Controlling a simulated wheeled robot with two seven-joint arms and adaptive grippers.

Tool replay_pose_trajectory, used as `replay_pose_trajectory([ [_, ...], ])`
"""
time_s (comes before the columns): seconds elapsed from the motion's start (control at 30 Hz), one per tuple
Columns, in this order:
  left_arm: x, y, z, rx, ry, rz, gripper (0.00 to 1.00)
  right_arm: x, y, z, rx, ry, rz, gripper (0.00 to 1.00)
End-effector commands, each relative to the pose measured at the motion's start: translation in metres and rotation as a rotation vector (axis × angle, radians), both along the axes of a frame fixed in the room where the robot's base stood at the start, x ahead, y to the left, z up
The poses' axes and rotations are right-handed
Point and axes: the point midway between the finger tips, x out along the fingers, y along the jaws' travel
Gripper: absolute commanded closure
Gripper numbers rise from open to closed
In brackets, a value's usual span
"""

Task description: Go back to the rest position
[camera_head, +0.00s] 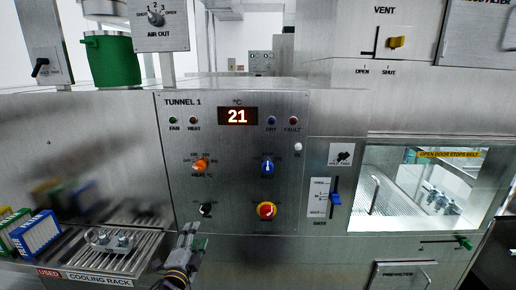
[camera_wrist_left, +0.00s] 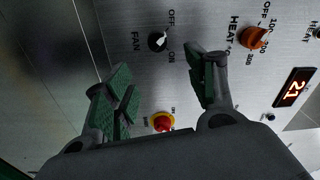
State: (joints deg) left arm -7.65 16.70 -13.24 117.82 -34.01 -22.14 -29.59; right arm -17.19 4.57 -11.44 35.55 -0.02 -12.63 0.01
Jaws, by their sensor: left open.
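My left gripper (camera_head: 192,240) is in front of the lower left part of the TUNNEL 1 control panel (camera_head: 235,180) in the head view. In the left wrist view its two green-padded fingers (camera_wrist_left: 163,72) are spread apart with nothing between them. The black FAN knob (camera_head: 206,209) is just above the gripper; it also shows beyond the fingers in the wrist view (camera_wrist_left: 158,41). I cannot tell the exact gap to the panel. My right gripper is not in view.
The panel carries an orange HEAT knob (camera_head: 200,166), a blue knob (camera_head: 267,167) and a red-and-yellow knob (camera_head: 267,210). The display (camera_head: 237,116) reads 21. The cooling rack (camera_head: 110,250) is left of the gripper. A blue GATE lever (camera_head: 335,199) is at right.

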Motion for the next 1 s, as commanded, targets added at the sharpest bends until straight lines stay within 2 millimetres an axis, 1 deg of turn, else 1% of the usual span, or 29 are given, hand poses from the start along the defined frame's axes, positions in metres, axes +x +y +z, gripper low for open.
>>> replay_pose_trajectory([
  [0.07,0.001,-0.001,-0.005,-0.052,0.010,-0.009,0.44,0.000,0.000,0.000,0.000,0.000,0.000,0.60],
  [0.17,0.003,-0.001,-0.019,-0.122,0.037,-0.017,0.44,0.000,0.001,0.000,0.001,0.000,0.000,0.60],
  [0.37,0.008,0.004,-0.067,-0.244,0.122,-0.015,0.44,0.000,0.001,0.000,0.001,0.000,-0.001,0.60],
  [0.47,0.010,0.008,-0.098,-0.302,0.172,-0.006,0.44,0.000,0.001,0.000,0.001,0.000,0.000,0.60],
  [0.57,0.009,0.015,-0.136,-0.364,0.235,0.012,0.44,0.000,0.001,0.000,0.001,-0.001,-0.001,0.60],
  [0.63,0.008,0.021,-0.164,-0.409,0.282,0.029,0.44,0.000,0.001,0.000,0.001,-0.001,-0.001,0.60],
  [0.77,0.001,0.032,-0.217,-0.488,0.364,0.067,0.44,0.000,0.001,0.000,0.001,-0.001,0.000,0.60],
  [0.8,-0.002,0.035,-0.233,-0.510,0.390,0.081,0.44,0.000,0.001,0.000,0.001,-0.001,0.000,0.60],
  [0.87,-0.008,0.040,-0.257,-0.543,0.426,0.103,0.44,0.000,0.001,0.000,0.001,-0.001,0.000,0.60],
  [0.9,-0.012,0.044,-0.273,-0.562,0.451,0.118,0.44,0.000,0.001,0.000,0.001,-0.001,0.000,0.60],
  [0.97,-0.019,0.049,-0.296,-0.595,0.487,0.142,0.44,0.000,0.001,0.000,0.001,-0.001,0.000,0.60],
  [1.0,-0.025,0.052,-0.312,-0.612,0.510,0.158,0.44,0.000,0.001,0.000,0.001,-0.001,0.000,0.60],
])
